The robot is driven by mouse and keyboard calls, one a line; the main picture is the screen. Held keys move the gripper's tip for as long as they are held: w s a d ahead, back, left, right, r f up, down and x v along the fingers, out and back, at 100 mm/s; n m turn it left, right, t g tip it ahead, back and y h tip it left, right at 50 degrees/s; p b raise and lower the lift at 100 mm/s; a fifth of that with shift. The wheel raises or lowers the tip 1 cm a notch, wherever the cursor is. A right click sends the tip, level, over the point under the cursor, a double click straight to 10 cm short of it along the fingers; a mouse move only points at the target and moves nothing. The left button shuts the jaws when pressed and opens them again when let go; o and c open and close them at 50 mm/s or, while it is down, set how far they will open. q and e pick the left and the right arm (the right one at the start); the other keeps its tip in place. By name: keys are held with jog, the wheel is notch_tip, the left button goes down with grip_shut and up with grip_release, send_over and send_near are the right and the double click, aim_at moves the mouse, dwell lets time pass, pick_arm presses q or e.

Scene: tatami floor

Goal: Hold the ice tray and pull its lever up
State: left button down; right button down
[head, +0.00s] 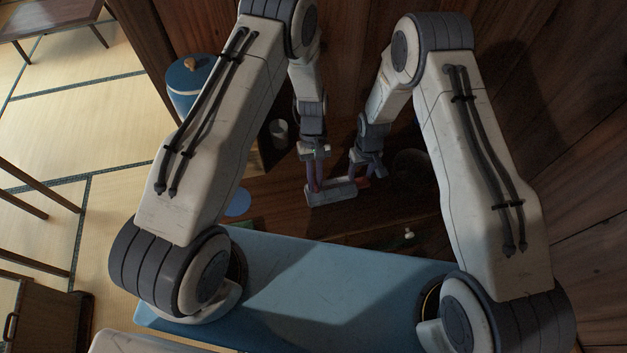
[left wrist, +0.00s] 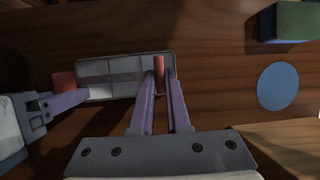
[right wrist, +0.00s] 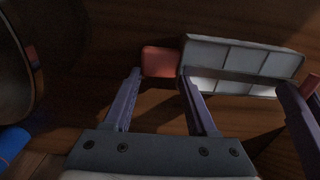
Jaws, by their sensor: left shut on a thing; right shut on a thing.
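The pale ice tray (head: 331,196) lies on the dark wooden surface, its compartments showing in the left wrist view (left wrist: 97,68) and right wrist view (right wrist: 262,62). My left gripper (head: 315,187) has its fingers on either side of a red bar (left wrist: 158,66) at one end of the tray. My right gripper (head: 362,167) is at the other end, its fingertips (right wrist: 159,70) on either side of the red lever end (right wrist: 161,61), which sticks out beyond the tray. The fingers partly hide both red pieces.
A blue disc (left wrist: 278,86) and a green block (left wrist: 292,22) lie on the surface beside my left gripper. A white cup (head: 279,133) stands behind. A dark round vessel (right wrist: 14,75) is near my right gripper. A small white object (head: 408,233) lies at the front.

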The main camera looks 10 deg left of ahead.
pick_arm(q)
jog(key=shift+w+d+r+g+y, duration=0.2)
jog(key=shift+d+r+y, duration=0.2)
jog(key=shift+r, duration=0.15)
jog(key=shift+w+d+r+g+y, duration=0.2)
jog(key=shift+d+r+y, duration=0.1)
jog(key=shift+r+y, duration=0.15)
jog(key=shift+w+d+r, duration=0.25)
jog(key=shift+d+r, duration=0.2)
jog(key=shift+r, duration=0.2)
jog(key=shift+w+d+r, duration=0.2)
jog(key=shift+d+r, duration=0.25)
jog(key=shift+r, duration=0.15)
jog(key=c, duration=0.9)
grip_release()
jog(key=shift+a, duration=0.1)
jog(key=shift+s+a, duration=0.1)
jog(key=v, duration=1.2)
jog(key=shift+o, duration=0.4)
